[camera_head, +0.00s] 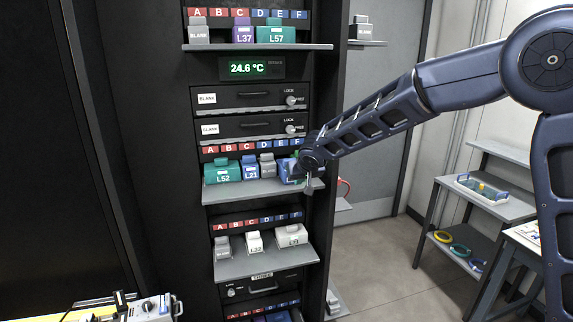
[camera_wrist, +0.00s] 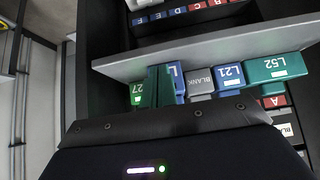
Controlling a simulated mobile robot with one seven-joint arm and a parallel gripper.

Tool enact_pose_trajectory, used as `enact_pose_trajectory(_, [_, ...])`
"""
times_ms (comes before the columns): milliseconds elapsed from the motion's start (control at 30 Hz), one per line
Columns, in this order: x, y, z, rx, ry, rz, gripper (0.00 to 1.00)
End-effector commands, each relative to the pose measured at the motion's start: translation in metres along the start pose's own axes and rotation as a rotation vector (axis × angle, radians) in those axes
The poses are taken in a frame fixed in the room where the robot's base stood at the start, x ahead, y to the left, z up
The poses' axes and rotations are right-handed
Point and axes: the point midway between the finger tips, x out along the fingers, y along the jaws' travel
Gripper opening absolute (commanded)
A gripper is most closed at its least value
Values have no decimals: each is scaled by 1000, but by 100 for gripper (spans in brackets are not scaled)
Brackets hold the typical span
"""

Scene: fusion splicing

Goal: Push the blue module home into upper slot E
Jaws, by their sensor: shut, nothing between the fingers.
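The blue module (camera_head: 285,172) is on the shelf under the A–F labels, in the column of label E, right of a grey BLANK module (camera_head: 267,165). It seems to stand further forward than its neighbours. In the wrist view, which is upside down, the blue module (camera_wrist: 179,80) shows between the BLANK module (camera_wrist: 201,82) and a green module marked 27 (camera_wrist: 138,95). My gripper (camera_head: 305,167) is shut and empty, close to the blue module's right side. Its fingertips are hard to make out, and I cannot tell whether they touch it.
A green L52 module (camera_head: 222,172) and a blue L21 module (camera_head: 249,168) stand left on the same shelf (camera_head: 225,193). Another shelf with modules (camera_head: 270,262) lies below, and a top shelf (camera_head: 255,47) above. The rack's right upright (camera_head: 328,100) is close to my arm.

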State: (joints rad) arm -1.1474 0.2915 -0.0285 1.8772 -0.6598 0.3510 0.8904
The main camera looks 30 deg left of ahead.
Motion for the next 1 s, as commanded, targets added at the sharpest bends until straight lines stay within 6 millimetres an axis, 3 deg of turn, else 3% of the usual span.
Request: enact_pose_trajectory(1000, [34, 0, -35, 1, 1, 0, 0])
